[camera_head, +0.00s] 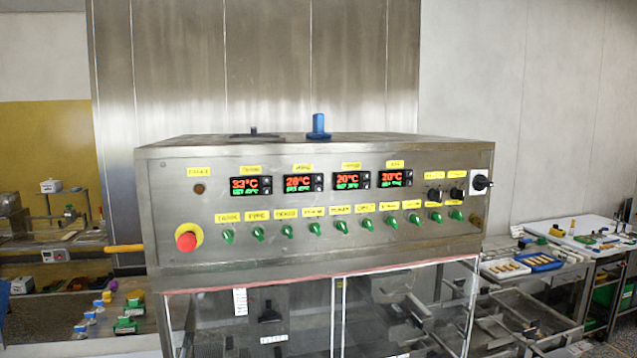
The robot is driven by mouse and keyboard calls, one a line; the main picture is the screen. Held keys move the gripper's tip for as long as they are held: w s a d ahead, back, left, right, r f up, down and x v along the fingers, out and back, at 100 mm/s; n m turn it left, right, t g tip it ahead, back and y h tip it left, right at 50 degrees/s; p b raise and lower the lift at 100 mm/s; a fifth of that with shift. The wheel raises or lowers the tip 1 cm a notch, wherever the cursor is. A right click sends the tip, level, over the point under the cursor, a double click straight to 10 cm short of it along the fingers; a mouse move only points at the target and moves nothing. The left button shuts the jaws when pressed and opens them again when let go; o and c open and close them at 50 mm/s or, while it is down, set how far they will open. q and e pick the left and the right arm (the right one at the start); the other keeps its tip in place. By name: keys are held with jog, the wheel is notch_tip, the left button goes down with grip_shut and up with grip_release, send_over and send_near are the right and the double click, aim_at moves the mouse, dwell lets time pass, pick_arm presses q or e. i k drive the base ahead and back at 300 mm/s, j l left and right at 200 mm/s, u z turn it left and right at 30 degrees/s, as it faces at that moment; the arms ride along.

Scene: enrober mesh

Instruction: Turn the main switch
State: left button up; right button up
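A steel control panel (330,250) fills the middle of the head view. At its right end, a black rotary knob on a white square plate (481,182) looks like the main switch; its label cannot be read. Two smaller black knobs, one of them here (434,194), sit just left of it under yellow labels. A row of green switches (313,229) runs along the lower panel. A red emergency button (187,241) on a yellow ring is at the lower left. Neither of my grippers is in view.
Several lit temperature displays (298,184) line the panel's upper part. Clear doors hang below the panel. A blue part (318,127) stands on the machine's top. A side table with a blue tray (539,261) is at the right. A bench with small parts (125,325) is at lower left.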

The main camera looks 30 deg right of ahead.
aim_at(480, 182)
jog(key=z, duration=1.75)
